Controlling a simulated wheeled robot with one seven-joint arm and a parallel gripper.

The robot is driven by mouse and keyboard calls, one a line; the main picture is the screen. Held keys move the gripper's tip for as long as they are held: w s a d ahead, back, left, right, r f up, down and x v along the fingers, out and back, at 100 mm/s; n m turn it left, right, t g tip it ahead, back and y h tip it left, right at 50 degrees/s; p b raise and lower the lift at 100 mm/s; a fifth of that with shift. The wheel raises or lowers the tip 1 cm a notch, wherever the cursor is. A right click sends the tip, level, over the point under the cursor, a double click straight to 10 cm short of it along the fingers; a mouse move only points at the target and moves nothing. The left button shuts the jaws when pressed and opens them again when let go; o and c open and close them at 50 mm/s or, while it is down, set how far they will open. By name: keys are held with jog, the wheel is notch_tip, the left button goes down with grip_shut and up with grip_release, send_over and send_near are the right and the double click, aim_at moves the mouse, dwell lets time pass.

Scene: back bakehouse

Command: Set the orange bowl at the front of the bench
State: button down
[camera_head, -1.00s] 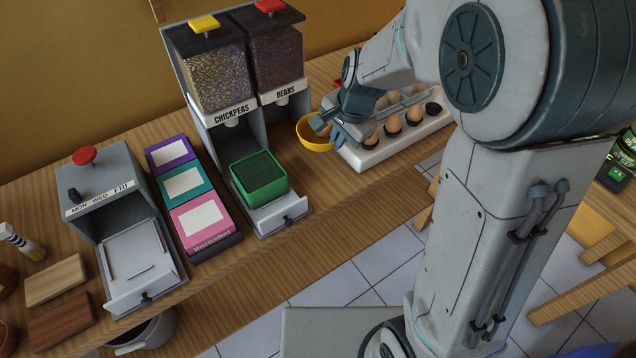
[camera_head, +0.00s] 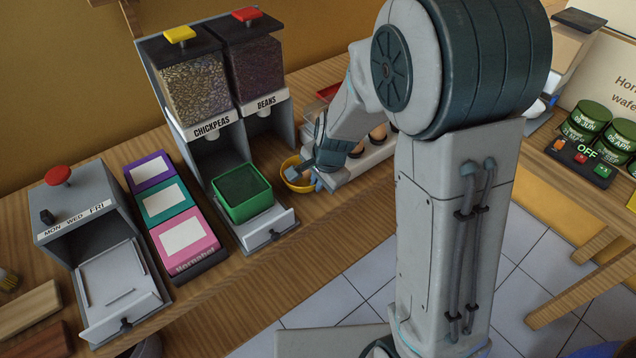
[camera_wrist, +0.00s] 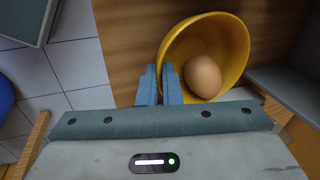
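In the wrist view the bowl (camera_wrist: 232,35) has a brown egg (camera_wrist: 203,76) inside. My gripper (camera_wrist: 160,72) is shut on the bowl's near rim, with one finger inside the wall and one outside. In the head view my gripper (camera_head: 315,177) partly covers the bowl's right side. I cannot tell whether the bowl's base touches the bench (camera_head: 330,222).
The dispenser with a green bin (camera_head: 243,208) stands close on the left. An egg tray (camera_head: 375,157) lies behind my gripper, partly hidden by my arm. Bare bench shows in front of the bowl, then its edge and the tiled floor (camera_wrist: 78,66).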

jog(key=shift+f, duration=0.15)
jog(key=shift+f, duration=0.15)
jog(key=c, duration=1.6)
grip_release()
jog(key=p+v, duration=0.2)
jog(key=v, duration=1)
jog(key=s+d+r+n+h, duration=0.1)
jog(key=s+d+r+n, duration=0.1)
jog(key=s+d+n, duration=0.3)
jog(key=s+d+r+n, duration=0.3)
jog(key=s+d+n, duration=0.2)
jog(key=s, duration=0.5)
jog(key=shift+s+h, duration=0.15)
jog(key=shift+h, duration=0.25)
